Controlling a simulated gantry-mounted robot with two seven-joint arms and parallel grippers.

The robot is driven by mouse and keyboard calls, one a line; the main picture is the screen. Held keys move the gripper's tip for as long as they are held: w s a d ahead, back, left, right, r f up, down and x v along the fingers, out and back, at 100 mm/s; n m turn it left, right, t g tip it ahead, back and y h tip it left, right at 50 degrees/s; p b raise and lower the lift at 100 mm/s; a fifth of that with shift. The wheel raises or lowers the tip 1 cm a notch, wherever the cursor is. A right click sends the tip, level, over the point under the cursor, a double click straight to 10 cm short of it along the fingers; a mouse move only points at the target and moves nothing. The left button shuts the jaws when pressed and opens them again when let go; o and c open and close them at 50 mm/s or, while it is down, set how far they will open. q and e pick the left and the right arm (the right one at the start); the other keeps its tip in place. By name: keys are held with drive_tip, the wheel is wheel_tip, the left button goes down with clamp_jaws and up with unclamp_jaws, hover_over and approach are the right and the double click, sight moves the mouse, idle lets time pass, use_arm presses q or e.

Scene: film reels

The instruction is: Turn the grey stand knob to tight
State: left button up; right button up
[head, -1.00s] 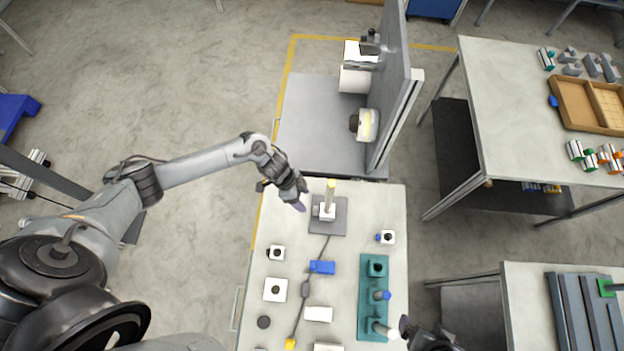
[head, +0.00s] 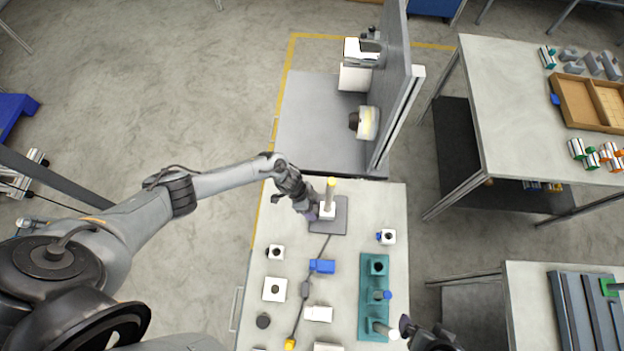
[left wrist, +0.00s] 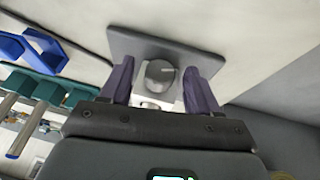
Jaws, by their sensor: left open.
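The grey stand knob (left wrist: 160,73) is a round knob with a light mark line on its face. It shows in the left wrist view between the two purple fingers of my left gripper (left wrist: 160,88). The fingers stand apart on either side of it, and I cannot tell that they touch it. In the head view my left gripper (head: 313,212) is at the left side of the white stand block (head: 328,211) and hides the knob. The block carries an upright yellow-topped post and sits on a grey base plate (head: 337,225). My right gripper (head: 430,338) is partly in view at the bottom edge.
The white table (head: 394,205) holds a blue block (head: 322,266), several white blocks and a cable running from the plate. A teal rack (head: 367,325) stands at the right. A grey machine with an upright panel (head: 397,100) is just beyond the table.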

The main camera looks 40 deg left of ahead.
use_arm(q)
drive_tip(key=c, duration=1)
drive_tip(key=shift+s+r+t+p, duration=0.15)
drive_tip(key=shift+t+p, duration=0.25)
drive_tip(key=shift+p, duration=0.4)
drive_tip(key=shift+c, duration=0.2)
drive_tip(key=shift+s+d+t+y+p, duration=0.1)
drive_tip(key=shift+s+t+y+p, duration=0.05)
drive_tip(key=shift+t+y+p, duration=0.25)
drive_tip(key=shift+f+m+t+y, duration=0.3)
drive_tip(key=shift+t+y, duration=0.1)
drive_tip(key=shift+t, duration=0.2)
drive_tip(key=shift+s+d+t+y, duration=0.1)
drive_tip(key=shift+t+y, duration=0.2)
drive_tip(key=shift+t, duration=0.6)
